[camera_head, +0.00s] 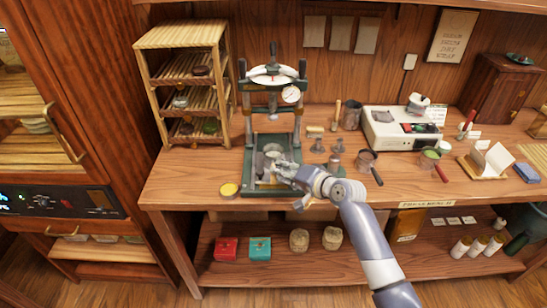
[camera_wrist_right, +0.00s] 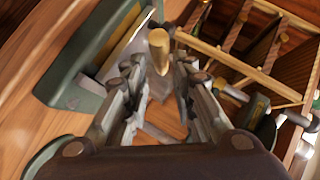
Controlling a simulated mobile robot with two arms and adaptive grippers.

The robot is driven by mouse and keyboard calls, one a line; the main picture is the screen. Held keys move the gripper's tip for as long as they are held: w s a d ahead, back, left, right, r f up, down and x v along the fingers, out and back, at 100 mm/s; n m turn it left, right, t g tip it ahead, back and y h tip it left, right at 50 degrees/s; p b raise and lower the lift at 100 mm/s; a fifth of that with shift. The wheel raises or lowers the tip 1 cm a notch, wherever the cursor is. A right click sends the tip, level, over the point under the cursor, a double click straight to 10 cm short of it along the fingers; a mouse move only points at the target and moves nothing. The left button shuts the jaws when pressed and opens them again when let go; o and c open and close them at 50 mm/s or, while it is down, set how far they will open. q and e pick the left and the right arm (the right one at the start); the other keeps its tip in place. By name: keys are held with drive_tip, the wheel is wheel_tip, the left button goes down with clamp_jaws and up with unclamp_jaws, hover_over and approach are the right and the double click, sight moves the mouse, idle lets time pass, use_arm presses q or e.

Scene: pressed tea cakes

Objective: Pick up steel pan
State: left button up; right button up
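A grey metal vessel (camera_head: 272,151), which may be the steel pan, sits on the bed of the green press (camera_head: 253,187). My right gripper (camera_head: 274,177) is at the front of the press, low and close to the vessel. In the right wrist view its fingers (camera_wrist_right: 157,85) are spread apart. A pale wooden handle end (camera_wrist_right: 159,43) shows between and just beyond the fingertips, with grey metal beside it. The fingers are not closed on it; contact is unclear. A small pan (camera_head: 366,159) with a dark handle lies to the right. My left gripper is out of view.
A wooden rack (camera_head: 154,97) is at the back left. A white scale (camera_head: 401,131) and a red-handled pan (camera_head: 430,158) are to the right. The front bench between press and rack is mostly clear.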

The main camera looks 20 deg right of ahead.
drive_tip(key=shift+x, duration=1.65)
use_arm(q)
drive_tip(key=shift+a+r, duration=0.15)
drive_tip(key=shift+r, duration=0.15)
use_arm(e)
drive_tip(key=shift+s+a, duration=0.1)
clamp_jaws()
drive_tip(key=shift+r, duration=0.1)
